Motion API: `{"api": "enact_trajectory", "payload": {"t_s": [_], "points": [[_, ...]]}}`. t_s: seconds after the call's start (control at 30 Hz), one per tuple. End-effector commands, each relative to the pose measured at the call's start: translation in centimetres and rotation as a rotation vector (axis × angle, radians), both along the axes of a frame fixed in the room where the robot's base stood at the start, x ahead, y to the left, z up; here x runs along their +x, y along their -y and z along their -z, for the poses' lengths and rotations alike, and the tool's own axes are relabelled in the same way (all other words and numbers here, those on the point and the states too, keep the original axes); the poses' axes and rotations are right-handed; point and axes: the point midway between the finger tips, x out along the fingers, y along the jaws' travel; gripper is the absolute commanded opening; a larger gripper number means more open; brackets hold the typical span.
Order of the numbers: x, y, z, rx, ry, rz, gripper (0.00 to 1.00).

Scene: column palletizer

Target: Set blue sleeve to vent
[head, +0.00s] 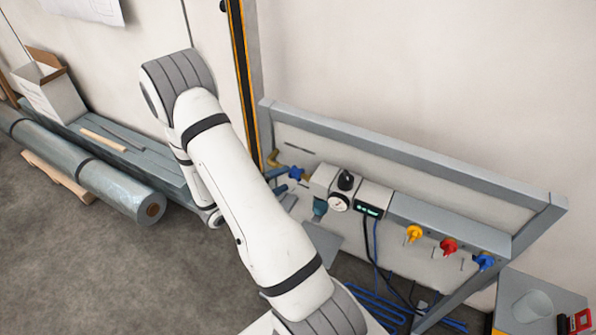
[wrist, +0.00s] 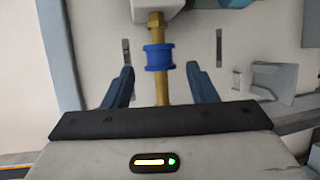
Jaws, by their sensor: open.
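The blue sleeve (wrist: 159,58) sits around a brass pipe (wrist: 161,92) in the wrist view, just below a brass fitting (wrist: 156,24). A blue part on the panel in the head view (head: 296,173) looks like the same sleeve, beside a brass elbow. My gripper (wrist: 160,68) is open. Its two dark blue fingers stand left and right of the pipe, with their tips about level with the sleeve's lower edge. A gap shows between the sleeve and each finger. No vent marking can be read. My arm hides part of the panel's left end in the head view.
The panel carries a pressure gauge (head: 339,202), a box with a green display (head: 369,208), and yellow (head: 414,233), red (head: 448,246) and blue (head: 484,261) knobs. Two dark slots flank the pipe in the wrist view.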

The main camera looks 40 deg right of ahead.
Motion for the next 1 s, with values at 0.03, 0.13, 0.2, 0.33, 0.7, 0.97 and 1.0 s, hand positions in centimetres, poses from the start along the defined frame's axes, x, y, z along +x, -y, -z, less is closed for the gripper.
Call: {"api": "enact_trajectory", "payload": {"t_s": [0.03, 0.13, 0.2, 0.33, 0.7, 0.97, 1.0], "points": [[-0.1, 0.9, -0.1, 0.001, -0.002, 0.006, 0.52], [-0.1, 2.6, 0.2, 0.001, -0.002, 0.007, 0.52], [-0.2, 3.6, 0.4, 0.001, -0.001, 0.007, 0.52], [-0.2, 5.2, 0.7, 0.002, -0.001, 0.006, 0.52], [-0.1, 6.3, 1.1, 0.002, -0.001, 0.004, 0.52], [-0.1, 6.3, 1.1, 0.002, -0.001, 0.004, 0.36], [-0.1, 6.3, 1.1, 0.002, -0.001, 0.005, 0.33]]}}
